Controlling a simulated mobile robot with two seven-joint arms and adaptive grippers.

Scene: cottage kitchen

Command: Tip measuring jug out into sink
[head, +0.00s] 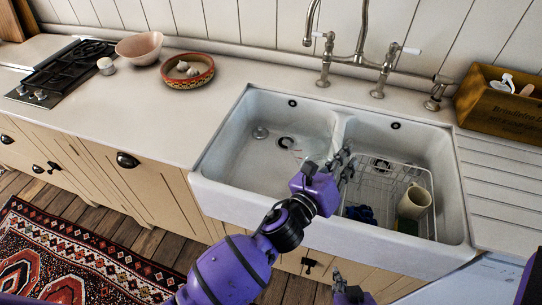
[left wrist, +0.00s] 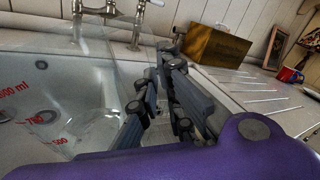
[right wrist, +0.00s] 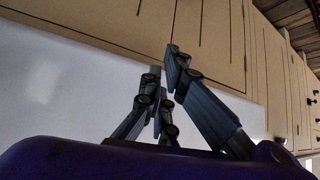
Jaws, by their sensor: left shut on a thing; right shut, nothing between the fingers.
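The measuring jug (head: 308,147) is clear, with red markings, and is hard to make out in the head view. In the left wrist view the jug (left wrist: 92,105) shows red volume marks at left; how far it is tilted I cannot tell. My left gripper (head: 344,160) is shut on the jug, above the double white sink (head: 216,175) near its divider. Whether the jug holds anything is unclear. My right gripper (head: 343,281) is shut and empty, low in front of the sink and cabinets; its fingers show in the right wrist view (right wrist: 168,75).
The right basin holds a wire rack (head: 382,180) with a cream mug (head: 414,201) and a dark blue item. The tap (head: 360,45) rises behind the sink. A wooden box (head: 500,103) stands at right. A patterned bowl (head: 188,71) and pink bowl (head: 140,47) sit left.

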